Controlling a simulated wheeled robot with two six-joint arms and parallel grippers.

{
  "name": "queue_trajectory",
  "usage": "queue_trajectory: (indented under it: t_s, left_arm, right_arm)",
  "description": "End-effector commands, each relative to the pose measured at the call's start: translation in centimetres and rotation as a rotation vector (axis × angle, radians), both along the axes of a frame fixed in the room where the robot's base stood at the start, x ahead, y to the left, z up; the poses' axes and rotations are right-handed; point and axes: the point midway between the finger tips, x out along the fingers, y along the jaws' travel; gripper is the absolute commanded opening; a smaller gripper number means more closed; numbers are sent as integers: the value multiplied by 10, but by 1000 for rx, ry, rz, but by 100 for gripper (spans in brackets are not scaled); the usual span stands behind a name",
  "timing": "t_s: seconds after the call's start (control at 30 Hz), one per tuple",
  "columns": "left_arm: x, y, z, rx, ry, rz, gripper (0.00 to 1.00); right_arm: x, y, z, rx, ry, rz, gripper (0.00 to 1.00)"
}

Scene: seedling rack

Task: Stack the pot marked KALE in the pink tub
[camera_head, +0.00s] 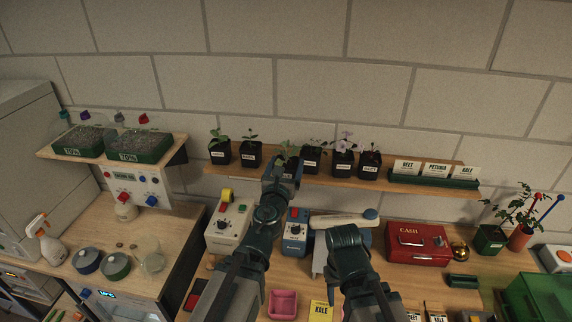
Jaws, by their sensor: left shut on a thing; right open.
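Several black pots with seedlings and small white labels stand in a row on the wooden wall shelf (440,181). My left gripper (285,167) is up at this shelf, shut on a dark pot with a green seedling (284,151), third from the left. The gripper hides most of this pot and its label, so I cannot read it. The pink tub (283,304) stands on the bench below, between my arms, and looks empty. A yellow card reading KALE (320,312) lies right of the tub. My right gripper (333,292) is low over the bench, open, partly hidden by its own wrist.
A red cash box (417,244), a beige device (228,226) and a blue device (295,235) stand along the bench's back. A green seed-packet holder (434,179) fills the shelf's right end. A green crate (536,298) is at the right. Neighbouring pots stand close to my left gripper.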

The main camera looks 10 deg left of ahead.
Motion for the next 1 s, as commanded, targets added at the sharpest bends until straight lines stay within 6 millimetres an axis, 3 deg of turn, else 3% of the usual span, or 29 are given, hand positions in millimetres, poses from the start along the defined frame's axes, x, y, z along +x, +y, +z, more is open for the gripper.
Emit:
queue_trajectory:
  t_s: [0.27,0.7,0.83,1.0]
  left_arm:
    - [0,0,-21,0,0,0,18]
    - [0,0,-125,0,0,0,18]
    - [0,0,-136,0,0,0,18]
    - [0,0,-133,0,0,0,18]
  right_arm:
    - [0,0,-21,0,0,1,50]
    - [0,0,-125,-2,-1,10,50]
    - [1,0,-136,-2,-1,12,50]
    - [0,0,-133,-2,-1,12,50]
